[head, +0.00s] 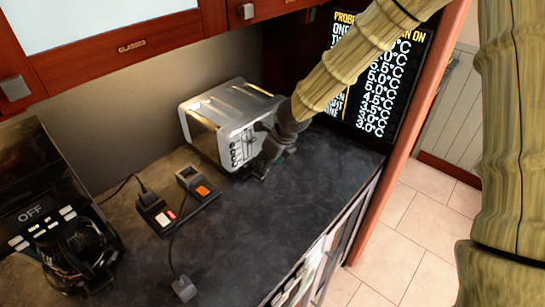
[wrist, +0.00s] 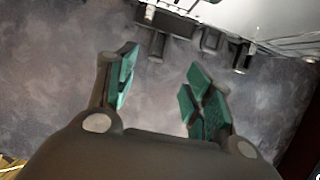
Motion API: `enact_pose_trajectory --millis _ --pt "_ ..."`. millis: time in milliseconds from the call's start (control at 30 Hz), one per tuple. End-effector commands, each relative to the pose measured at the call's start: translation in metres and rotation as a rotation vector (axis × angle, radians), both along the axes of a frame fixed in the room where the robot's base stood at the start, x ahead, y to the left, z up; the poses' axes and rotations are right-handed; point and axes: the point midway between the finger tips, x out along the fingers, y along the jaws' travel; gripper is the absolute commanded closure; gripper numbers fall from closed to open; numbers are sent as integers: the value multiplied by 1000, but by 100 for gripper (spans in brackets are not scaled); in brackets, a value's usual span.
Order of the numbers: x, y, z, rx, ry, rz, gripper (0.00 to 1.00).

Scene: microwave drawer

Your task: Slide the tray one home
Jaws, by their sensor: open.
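A silver toaster-like appliance (head: 215,115) stands on the dark counter against the back wall. Its front, with dark controls, faces right and is partly hidden by my arm. My gripper (head: 263,172) is low over the counter, just in front of that face. In the wrist view my gripper (wrist: 162,72) is open, with bare counter between its green-padded fingers. Dark levers or knobs (wrist: 157,45) of the appliance stick out beyond the fingertips, apart from them. I cannot make out a tray for certain in either view.
A black coffee maker (head: 75,245) marked OFF stands at the left. A dark dock (head: 180,208) with handheld devices and a corded plug (head: 184,288) lie on the counter. A black temperature board (head: 380,75) stands behind my arm. The counter's front middle is clear.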

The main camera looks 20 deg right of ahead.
Motion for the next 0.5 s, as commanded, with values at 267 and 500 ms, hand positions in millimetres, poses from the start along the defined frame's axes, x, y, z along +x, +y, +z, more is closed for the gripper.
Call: enact_pose_trajectory --millis 267,500 --pt "6 7 -30 -3 -5 2 48" --pt "19 14 -57 -1 -2 1 48"
